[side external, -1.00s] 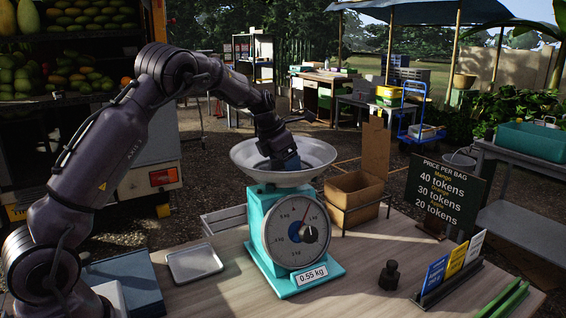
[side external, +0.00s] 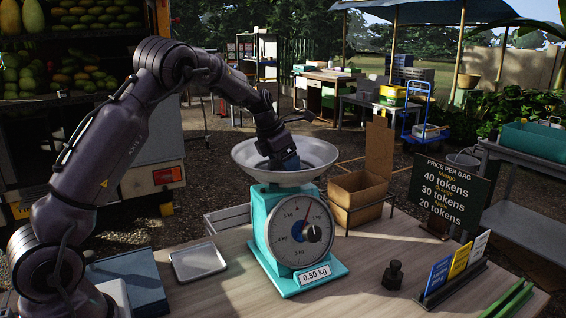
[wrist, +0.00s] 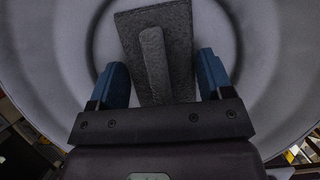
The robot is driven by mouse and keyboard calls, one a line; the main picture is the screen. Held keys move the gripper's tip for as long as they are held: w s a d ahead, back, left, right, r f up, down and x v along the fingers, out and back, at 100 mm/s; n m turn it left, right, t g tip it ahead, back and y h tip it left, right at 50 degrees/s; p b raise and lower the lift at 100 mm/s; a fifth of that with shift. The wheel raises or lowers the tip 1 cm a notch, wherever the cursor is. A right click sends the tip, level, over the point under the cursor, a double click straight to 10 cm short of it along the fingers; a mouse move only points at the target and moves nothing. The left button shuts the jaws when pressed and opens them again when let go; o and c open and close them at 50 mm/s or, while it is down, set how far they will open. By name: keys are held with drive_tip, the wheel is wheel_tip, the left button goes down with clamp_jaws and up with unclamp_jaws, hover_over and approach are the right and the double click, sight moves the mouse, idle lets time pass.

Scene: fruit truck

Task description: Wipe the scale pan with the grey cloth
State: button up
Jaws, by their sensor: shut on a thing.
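The scale pan (side external: 243,155) is a wide, pale metal bowl on top of a turquoise scale (side external: 262,205) with a round dial. My gripper (side external: 286,166) points down into the pan in the side external view. In the wrist view, my gripper (wrist: 160,64) has its blue fingers on either side of the grey cloth (wrist: 181,42), and is shut on its raised middle fold. The cloth lies over the pan's centre, its flat part spreading beyond the fold. In the side external view the cloth is hidden by the pan rim and gripper. The scale's label reads 0.50 kg.
A cardboard box (side external: 352,200) stands right of the scale, behind a dark weight (side external: 393,275). A price board (side external: 447,193) and coloured cards (side external: 459,262) stand farther right. A small metal tray (side external: 198,261) lies to the left. The wooden tabletop (side external: 335,296) is bare in front.

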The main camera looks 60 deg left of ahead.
drive_tip(key=shift+w, duration=0.15)
drive_tip(key=shift+r, duration=5.05)
